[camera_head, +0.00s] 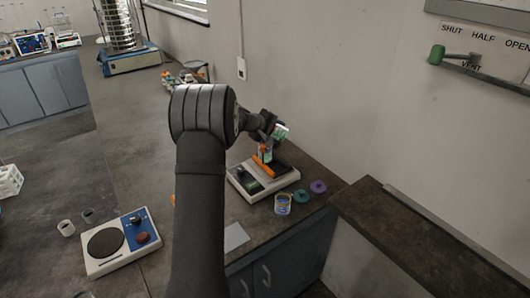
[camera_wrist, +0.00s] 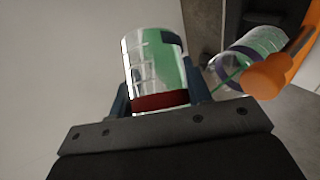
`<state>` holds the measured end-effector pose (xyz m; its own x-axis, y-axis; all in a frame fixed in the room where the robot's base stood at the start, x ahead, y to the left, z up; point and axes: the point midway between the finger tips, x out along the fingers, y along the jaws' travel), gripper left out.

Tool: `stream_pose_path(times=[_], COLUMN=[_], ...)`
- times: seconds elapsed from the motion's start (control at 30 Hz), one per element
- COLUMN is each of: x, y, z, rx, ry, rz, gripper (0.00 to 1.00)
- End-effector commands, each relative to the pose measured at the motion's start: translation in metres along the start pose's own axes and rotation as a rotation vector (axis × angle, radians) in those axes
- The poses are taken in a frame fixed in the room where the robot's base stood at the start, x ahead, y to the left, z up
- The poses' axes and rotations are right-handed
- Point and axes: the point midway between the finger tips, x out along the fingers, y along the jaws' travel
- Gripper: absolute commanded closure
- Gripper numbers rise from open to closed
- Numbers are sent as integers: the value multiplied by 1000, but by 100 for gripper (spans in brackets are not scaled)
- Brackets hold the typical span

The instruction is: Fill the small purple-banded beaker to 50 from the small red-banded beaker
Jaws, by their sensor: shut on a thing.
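My gripper (camera_head: 272,129) is shut on the small red-banded beaker (camera_head: 281,132), held tilted above the white bench device. In the wrist view this beaker (camera_wrist: 150,60) sits between my fingers (camera_wrist: 158,92), its red band nearest the palm, with green liquid along its right side. The small purple-banded beaker (camera_wrist: 248,52) is just to its right, with green showing inside; its scale cannot be read. In the head view it (camera_head: 265,153) stands on the device, below the held beaker. I cannot tell whether liquid is flowing between them.
An orange piece (camera_wrist: 265,80) lies in front of the purple-banded beaker. The white device (camera_head: 243,181) stands near the bench edge. A hotplate (camera_head: 103,243) is at left.

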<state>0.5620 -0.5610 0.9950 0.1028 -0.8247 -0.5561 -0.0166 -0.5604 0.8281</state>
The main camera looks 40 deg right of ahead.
Motion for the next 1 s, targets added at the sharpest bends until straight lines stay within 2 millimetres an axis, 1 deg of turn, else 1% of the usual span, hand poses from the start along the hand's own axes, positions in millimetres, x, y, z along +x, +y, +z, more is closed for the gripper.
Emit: stream_pose_path(times=[0.1, 0.23, 0.37, 0.67, 1.0], x=[0, 4, 0, -2, 3], y=[0, -2, 3, 4, 1], z=[0, 3, 2, 0, 4], rx=[6, 112, 183, 206, 292], ry=[3, 63, 105, 120, 168], rz=[-5, -105, -177, -201, -288], gripper=[80, 80, 80, 80, 80])
